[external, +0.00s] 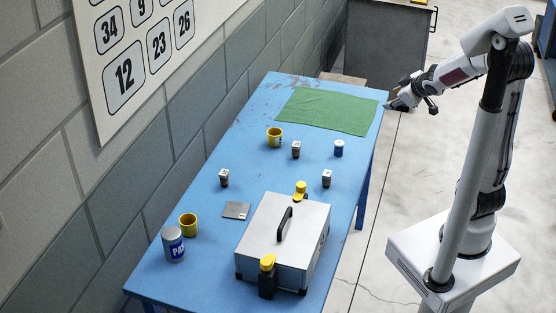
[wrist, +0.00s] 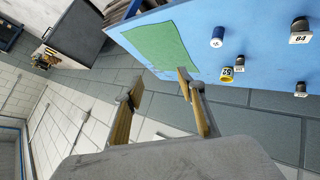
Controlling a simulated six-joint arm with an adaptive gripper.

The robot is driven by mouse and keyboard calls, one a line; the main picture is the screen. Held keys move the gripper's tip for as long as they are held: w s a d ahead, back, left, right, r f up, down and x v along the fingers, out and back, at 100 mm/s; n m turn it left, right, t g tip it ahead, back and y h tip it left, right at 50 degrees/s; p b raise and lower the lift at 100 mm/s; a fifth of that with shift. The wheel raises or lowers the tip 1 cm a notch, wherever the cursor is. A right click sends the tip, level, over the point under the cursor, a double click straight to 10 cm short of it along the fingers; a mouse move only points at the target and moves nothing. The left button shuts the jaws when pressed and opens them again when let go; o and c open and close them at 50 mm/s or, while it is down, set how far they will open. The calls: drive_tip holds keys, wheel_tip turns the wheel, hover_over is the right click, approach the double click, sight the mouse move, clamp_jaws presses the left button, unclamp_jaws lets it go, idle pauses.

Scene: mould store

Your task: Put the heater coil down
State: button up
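My gripper (external: 402,99) is in the air just off the right edge of the blue table (external: 203,153), near the green cloth (external: 325,109). I see nothing held. I cannot make out a heater coil for certain among the things here. On the table stand two yellow cup-like pieces (external: 275,137), a small blue cylinder (external: 339,148) and several small dark numbered pieces (external: 296,150).
A silver case (external: 258,238) with a black handle takes up the table's near end; yellow-topped pieces stand by it. The green cloth is bare. A dark cabinet (external: 384,45) stands behind.

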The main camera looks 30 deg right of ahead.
sight(327, 180)
drive_tip(key=a+f+n+g+y, duration=0.1)
drive_tip(key=a+f+n+y, duration=0.1)
drive_tip(key=a+f+y, duration=0.1)
drive_tip(key=w+a+f+n+g+y, duration=0.1)
drive_tip(key=a+f+n+y, duration=0.1)
drive_tip(key=a+f, duration=0.4)
drive_tip(key=a+f+n+y, duration=0.2)
drive_tip(key=a+f+y, duration=0.2)
drive_tip(key=f, duration=0.4)
drive_tip(key=shift+w+a+f+n+g+y, duration=0.3)
drive_tip(key=shift+n+g+y, duration=0.1)
drive_tip(key=shift+y, duration=0.1)
drive_tip(key=s+a+f+y, duration=0.1)
drive_tip(key=s+a+g+y, duration=0.1)
drive_tip(key=s, duration=0.1)
drive_tip(key=s+a+f+n+g+y, duration=0.1)
drive_tip(key=s, duration=0.1)
drive_tip(key=shift+s+a+f, duration=0.1)
drive_tip(key=shift+a+f, duration=0.2)
drive_tip(key=shift+a, duration=0.05)
drive_tip(key=shift+s+a+g+y, duration=0.2)
drive_tip(key=shift+s+g+y, duration=0.15)
drive_tip(key=shift+y, duration=0.15)
drive_tip(key=shift+a+f, duration=0.1)
drive_tip(key=shift+x, duration=1.15)
drive_tip(key=shift+w+a, duration=0.15)
